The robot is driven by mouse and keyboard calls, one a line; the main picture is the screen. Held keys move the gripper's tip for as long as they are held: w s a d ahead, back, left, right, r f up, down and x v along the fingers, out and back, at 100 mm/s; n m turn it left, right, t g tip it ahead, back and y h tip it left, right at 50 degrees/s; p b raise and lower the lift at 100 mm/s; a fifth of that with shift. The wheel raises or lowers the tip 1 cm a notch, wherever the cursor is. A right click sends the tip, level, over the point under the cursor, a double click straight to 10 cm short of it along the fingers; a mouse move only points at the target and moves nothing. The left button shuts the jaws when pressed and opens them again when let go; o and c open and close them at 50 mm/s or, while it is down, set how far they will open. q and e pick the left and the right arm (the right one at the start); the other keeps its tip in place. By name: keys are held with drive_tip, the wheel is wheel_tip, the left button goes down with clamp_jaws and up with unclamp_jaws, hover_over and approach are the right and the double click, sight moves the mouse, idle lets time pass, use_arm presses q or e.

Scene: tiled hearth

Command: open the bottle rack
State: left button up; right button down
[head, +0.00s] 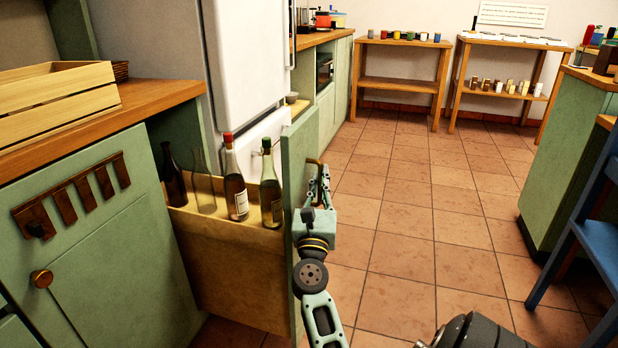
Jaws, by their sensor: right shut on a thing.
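The bottle rack (225,255) is a pale wooden pull-out drawer with a green front panel (301,150). It stands well out from the green cabinets at the left. Two dark bottles, one clear bottle and a green-capped bottle (271,190) stand upright in it; one of the dark ones has a red cap (235,185). My right gripper (319,174) is at the outer side of the front panel, shut on the brass handle (315,161). The fingers partly hide the handle. My left gripper is not in view.
A wooden counter (150,98) with a slatted crate (55,100) is at the left, beside a white fridge (245,60). The tiled floor (430,220) right of the rack is clear. A blue chair (590,220) and green cabinet (560,150) stand at the right.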

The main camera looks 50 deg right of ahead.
drive_tip(key=shift+s+f, duration=0.1)
drive_tip(key=shift+s, duration=0.1)
idle(0.3)
drive_tip(key=c, duration=2.1)
unclamp_jaws()
drive_tip(key=v, duration=1.2)
drive_tip(key=shift+s, duration=0.1)
